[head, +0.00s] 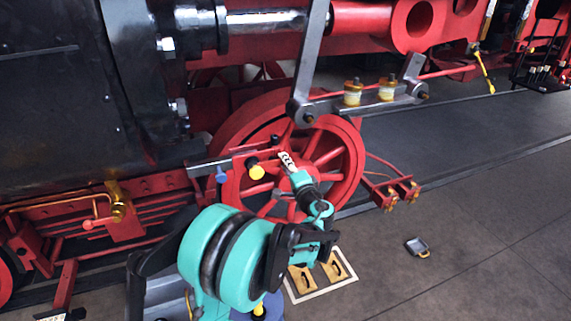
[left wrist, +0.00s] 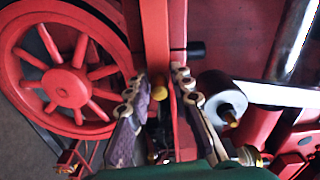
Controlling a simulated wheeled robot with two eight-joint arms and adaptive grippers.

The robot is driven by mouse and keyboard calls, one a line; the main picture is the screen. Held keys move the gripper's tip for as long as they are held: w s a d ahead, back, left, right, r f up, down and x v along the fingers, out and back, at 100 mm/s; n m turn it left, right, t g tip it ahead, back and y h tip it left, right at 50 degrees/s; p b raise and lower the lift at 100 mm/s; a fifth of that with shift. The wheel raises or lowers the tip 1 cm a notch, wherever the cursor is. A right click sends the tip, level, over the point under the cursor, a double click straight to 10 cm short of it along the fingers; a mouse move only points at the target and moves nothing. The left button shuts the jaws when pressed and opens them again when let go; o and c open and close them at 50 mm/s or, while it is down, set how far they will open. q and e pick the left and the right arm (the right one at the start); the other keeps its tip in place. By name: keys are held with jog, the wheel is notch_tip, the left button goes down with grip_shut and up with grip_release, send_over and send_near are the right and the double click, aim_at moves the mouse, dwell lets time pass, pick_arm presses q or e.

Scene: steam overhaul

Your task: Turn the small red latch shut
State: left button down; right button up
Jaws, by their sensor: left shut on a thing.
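My left gripper (head: 287,158) reaches up to a red bracket (head: 240,156) in front of the large red spoked wheel (head: 345,165). In the left wrist view the two fingers (left wrist: 158,82) stand on either side of a narrow upright red piece (left wrist: 173,108), which looks like the small red latch. The gripper is shut on it; the exact contact is hard to see. In the head view the fingers hide the latch. A yellow knob (head: 257,172) sits just left of the fingers and also shows between them in the left wrist view (left wrist: 154,92). My right gripper is not in view.
A blue knob (head: 221,175) is on the bracket's left.

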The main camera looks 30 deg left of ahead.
pick_arm(q)
jog(key=c, duration=1.5)
grip_release()
jog(key=shift+f, duration=0.1)
jog(key=shift+s+d, duration=0.1)
jog(key=shift+d, duration=0.05)
jog(key=v, duration=1.1)
jog(key=shift+s+d, duration=0.25)
jog(key=shift+d, duration=0.05)
